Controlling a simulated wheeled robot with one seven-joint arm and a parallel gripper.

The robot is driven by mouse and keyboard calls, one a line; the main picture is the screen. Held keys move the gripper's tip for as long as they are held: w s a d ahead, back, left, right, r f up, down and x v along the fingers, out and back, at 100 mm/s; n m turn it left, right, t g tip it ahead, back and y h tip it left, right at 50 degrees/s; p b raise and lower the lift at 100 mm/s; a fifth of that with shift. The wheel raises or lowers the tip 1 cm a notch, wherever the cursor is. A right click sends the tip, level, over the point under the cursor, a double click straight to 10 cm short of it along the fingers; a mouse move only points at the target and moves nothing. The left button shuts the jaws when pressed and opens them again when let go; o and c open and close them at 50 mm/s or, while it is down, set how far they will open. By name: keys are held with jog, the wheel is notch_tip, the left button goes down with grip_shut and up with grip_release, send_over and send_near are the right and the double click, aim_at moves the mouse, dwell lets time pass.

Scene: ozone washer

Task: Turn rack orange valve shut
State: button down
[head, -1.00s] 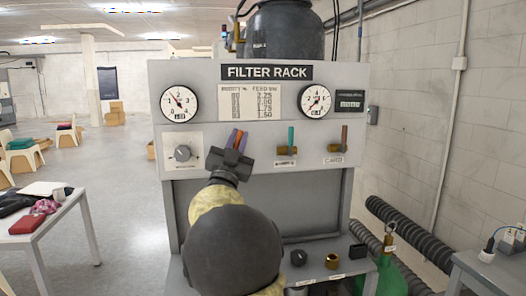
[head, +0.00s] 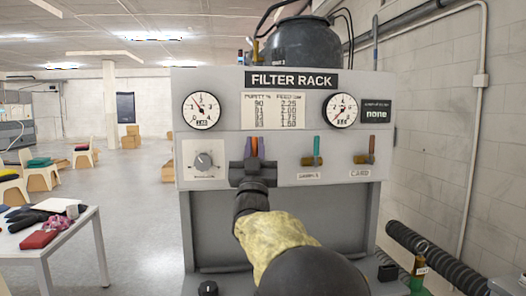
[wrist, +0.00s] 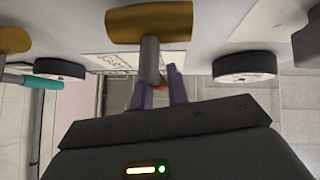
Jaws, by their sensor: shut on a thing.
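The orange valve's handle (head: 261,146) stands about upright on the filter rack's front panel (head: 225,148). My gripper (head: 254,148) is shut on it, with a purple finger on each side, and hides the valve's body and label in the head view. The wrist view shows a brass valve body (wrist: 150,22) with a grey stem (wrist: 149,62). In that view a bit of the orange handle (wrist: 161,81) shows between the purple fingertips (wrist: 157,88).
A teal-handled valve (head: 317,148) and a brown-handled valve (head: 370,150) stand to the right, handles upright. A grey knob (head: 203,160) is to the left. Two gauges (head: 201,110) (head: 340,110) sit above. The small display (head: 377,114) reads "none". A white table (head: 70,238) stands at left.

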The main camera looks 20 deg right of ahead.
jog(key=shift+f, duration=0.2)
jog(key=c, duration=1.4)
grip_release()
jog(key=shift+r, duration=0.1)
jog(key=shift+o, duration=0.2)
jog(key=b+v, duration=0.5)
jog(key=v, duration=1.2)
jog(key=shift+s+b, duration=0.2)
jog(key=shift+b, duration=0.1)
